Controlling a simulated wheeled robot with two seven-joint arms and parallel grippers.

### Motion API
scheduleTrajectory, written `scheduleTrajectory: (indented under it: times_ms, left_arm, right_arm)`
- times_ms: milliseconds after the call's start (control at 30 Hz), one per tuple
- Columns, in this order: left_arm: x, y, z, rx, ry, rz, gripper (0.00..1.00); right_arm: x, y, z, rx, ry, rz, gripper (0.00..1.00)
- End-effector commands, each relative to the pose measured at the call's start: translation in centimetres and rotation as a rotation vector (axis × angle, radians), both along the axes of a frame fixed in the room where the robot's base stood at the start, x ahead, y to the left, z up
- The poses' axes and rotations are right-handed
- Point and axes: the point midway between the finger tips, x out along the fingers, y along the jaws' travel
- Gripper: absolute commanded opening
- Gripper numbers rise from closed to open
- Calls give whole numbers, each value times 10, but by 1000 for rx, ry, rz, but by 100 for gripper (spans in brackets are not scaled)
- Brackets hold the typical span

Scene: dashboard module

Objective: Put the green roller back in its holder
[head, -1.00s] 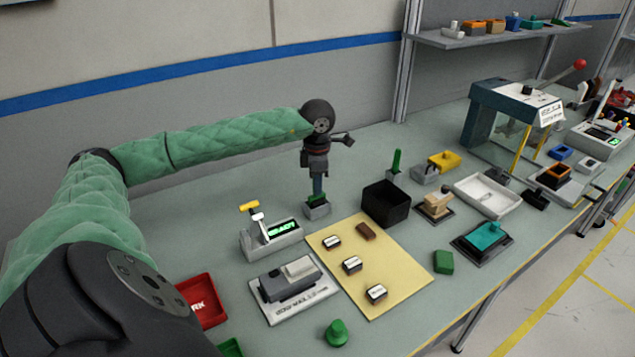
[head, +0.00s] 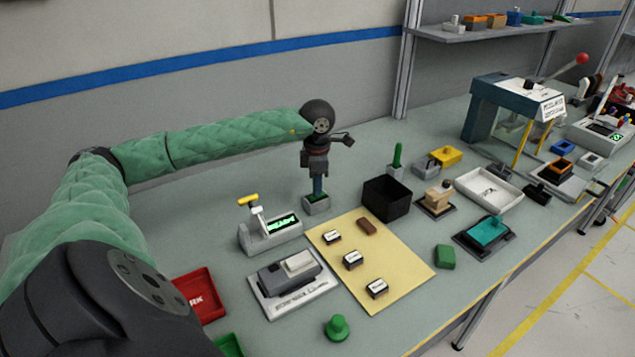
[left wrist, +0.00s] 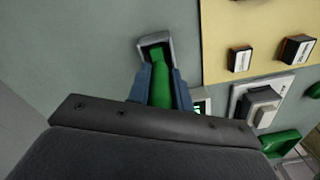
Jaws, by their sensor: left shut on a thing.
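The green roller (left wrist: 158,85) is gripped between the blue fingers of my left gripper (left wrist: 161,92) in the left wrist view. Its far end is at the mouth of a small grey holder (left wrist: 154,38) and looks to be inside it. In the head view my left gripper (head: 317,187) points straight down over the grey holder (head: 317,208), with a bit of green showing at the holder's top. I cannot tell how deep the roller sits. My right gripper is not in view.
A black bin (head: 386,200) and a yellow mat (head: 400,275) with small blocks lie to the right. A grey device with a lit display (head: 283,224) stands to the left. Another upright green piece (head: 397,156) stands in a grey base behind the bin.

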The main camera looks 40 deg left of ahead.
Motion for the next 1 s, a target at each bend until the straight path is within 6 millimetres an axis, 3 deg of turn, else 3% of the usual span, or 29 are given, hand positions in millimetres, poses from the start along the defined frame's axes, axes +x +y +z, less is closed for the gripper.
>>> scheduleTrajectory:
  times_ms: [100, 133, 233, 633, 1000]
  left_arm:
    - [0, 0, -3, 0, 0, 0, 0]
    - [0, 0, -2, 0, 0, 0, 27]
    - [0, 0, -2, 0, 0, 0, 47]
    - [0, 0, 3, 0, -1, 0, 47]
    - [0, 1, 53, 0, -3, -1, 47]
  right_arm:
    - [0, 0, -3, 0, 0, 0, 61]
    - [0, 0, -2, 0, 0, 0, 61]
    - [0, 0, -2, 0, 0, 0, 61]
    - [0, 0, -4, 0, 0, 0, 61]
    - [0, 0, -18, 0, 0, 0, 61]
